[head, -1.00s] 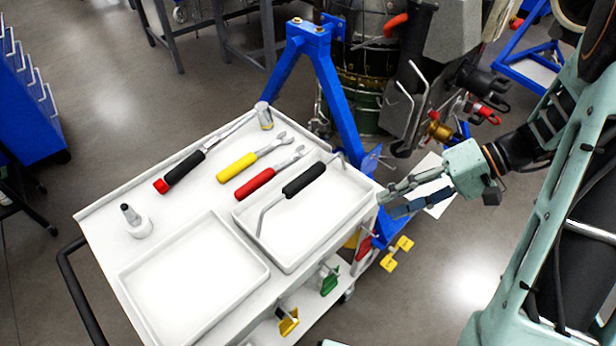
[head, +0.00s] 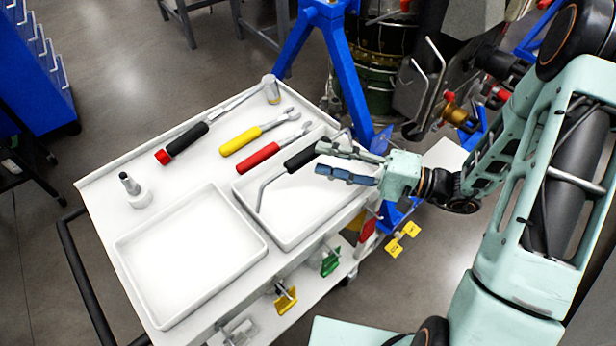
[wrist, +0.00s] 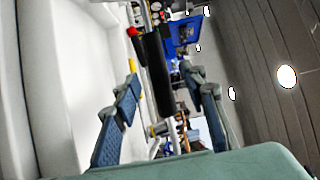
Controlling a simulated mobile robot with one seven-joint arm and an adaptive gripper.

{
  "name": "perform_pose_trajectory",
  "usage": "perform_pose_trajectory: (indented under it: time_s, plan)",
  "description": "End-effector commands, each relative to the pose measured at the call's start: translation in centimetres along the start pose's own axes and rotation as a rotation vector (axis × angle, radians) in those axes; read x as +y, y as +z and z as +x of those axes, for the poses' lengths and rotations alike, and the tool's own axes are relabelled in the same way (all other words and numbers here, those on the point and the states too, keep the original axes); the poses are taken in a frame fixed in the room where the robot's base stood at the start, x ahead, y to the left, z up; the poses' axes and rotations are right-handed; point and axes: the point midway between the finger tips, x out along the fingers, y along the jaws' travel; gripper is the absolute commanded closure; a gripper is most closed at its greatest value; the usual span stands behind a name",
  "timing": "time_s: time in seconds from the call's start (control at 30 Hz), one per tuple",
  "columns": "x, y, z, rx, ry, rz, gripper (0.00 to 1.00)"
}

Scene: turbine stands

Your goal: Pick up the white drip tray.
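Two shallow white trays lie side by side on the cart top: an empty left one (head: 190,257) and a right one (head: 287,237) with a black-handled bent rod (head: 303,158) in it. I cannot tell which one is the drip tray. My gripper (head: 320,158) is open, over the far right part of the right tray, and hides part of it. In the wrist view, my gripper (wrist: 160,85) has its fingers apart, with the black handle (wrist: 156,60) showing between them and gaps on both sides. White tray surface (wrist: 85,75) fills the left there.
On the cart lie a red-and-black tool (head: 185,142), a yellow-handled wrench (head: 240,139), a red-handled wrench (head: 258,156), a metal cylinder (head: 271,89) and a small white bottle (head: 135,190). A blue stand (head: 345,80) rises behind the cart.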

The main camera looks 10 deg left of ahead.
Motion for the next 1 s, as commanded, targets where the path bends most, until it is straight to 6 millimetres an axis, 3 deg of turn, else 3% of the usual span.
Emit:
perform_pose_trajectory:
  time_s: [0.3, 0.6, 0.93, 1.0]
  plan:
    - [0.1, -0.5, 4.2, -0.002, 0.001, 0.0, 0.61]
    - [0.2, -0.5, 4.7, -0.001, 0.001, -0.001, 0.61]
    - [0.2, -0.5, 4.7, -0.001, 0.001, -0.001, 0.97]
    - [0.2, -0.5, 4.7, -0.001, 0.001, -0.001, 1.0]
